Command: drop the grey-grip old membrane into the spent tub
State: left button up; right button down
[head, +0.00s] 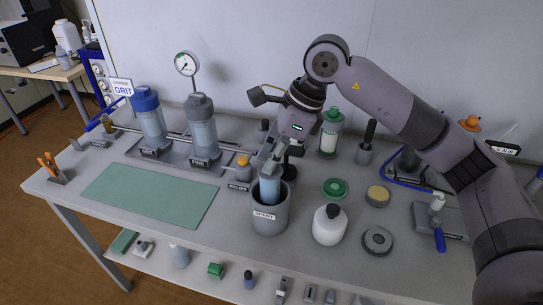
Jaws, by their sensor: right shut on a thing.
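The spent tub (270,220) is a grey round container with a "SPENT" label, standing near the middle of the bench's front part. My right gripper (274,160) is above it, pointing down, and is shut on the old membrane (269,188), a pale blue cylinder. The membrane is upright, its lower end inside the tub's mouth and its upper part above the rim. The fingers cover its top, so its grip's grey colour is hard to make out. Whether its lower end touches the tub's bottom is hidden. My left gripper is not in view.
A white bottle (329,226) stands just right of the tub. A green ring (335,188) and a grey ring (377,241) lie further right. Two filter housings, blue-capped (151,120) and grey-capped (201,130), stand behind left. The green mat (150,195) is bare.

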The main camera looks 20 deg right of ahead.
jog(key=shift+f, duration=0.1)
dwell(0.6)
jog(key=c, duration=1.3)
grip_release()
